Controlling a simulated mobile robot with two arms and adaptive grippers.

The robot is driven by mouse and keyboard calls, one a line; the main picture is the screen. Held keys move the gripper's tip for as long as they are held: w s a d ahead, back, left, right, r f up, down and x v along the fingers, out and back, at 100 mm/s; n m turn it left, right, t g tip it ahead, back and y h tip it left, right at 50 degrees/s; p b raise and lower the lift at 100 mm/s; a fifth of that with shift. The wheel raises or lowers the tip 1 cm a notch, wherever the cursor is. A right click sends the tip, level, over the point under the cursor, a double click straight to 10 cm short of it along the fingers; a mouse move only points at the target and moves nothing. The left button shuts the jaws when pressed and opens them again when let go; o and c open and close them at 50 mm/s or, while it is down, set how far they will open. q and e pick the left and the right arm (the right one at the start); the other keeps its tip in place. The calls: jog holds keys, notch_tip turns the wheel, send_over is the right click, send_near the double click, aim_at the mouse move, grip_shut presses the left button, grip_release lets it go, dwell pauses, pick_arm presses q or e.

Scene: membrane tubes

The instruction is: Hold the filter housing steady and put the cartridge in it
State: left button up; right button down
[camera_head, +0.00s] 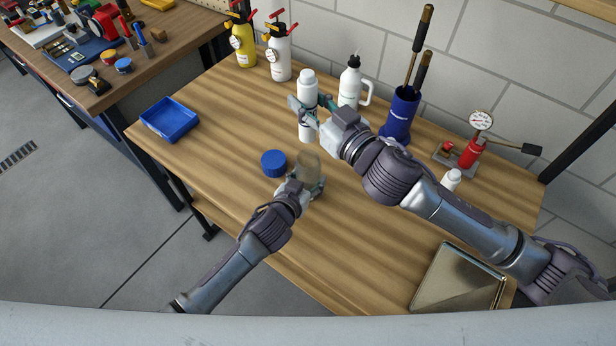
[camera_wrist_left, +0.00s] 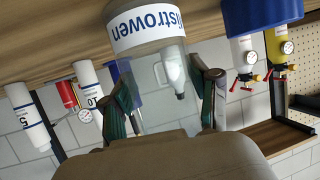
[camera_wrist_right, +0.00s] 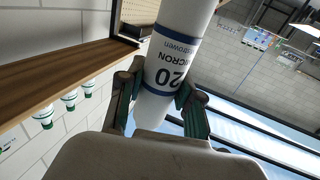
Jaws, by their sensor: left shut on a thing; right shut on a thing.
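The clear filter housing (camera_head: 309,167) stands upright at the middle of the table. My left gripper (camera_head: 306,187) is shut around it; its label and wall show between the fingers in the left wrist view (camera_wrist_left: 148,28). The white cartridge (camera_head: 307,88) is upright in my right gripper (camera_head: 309,108), which is shut on it. In the right wrist view the cartridge (camera_wrist_right: 176,62) bears the print "20 MICRON". In the head view its lower end appears just beyond the housing; its exact height over the housing is unclear. A blue cap (camera_head: 273,163) lies left of the housing.
Behind stand yellow (camera_head: 242,42) and white (camera_head: 279,55) sprayers, a white bottle (camera_head: 352,82) and a blue brush holder (camera_head: 399,118). A red gauge pump (camera_head: 470,152) is at right. A blue bin (camera_head: 169,119) is at left, a metal tray (camera_head: 458,280) at front right. The front-left tabletop is clear.

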aim_at(308, 140)
jog(key=shift+f, duration=5.15)
jog(key=c, duration=0.7)
grip_release()
jog(key=v, duration=1.2)
pick_arm(q)
jog(key=o, duration=1.5)
jog(key=shift+c, duration=0.2)
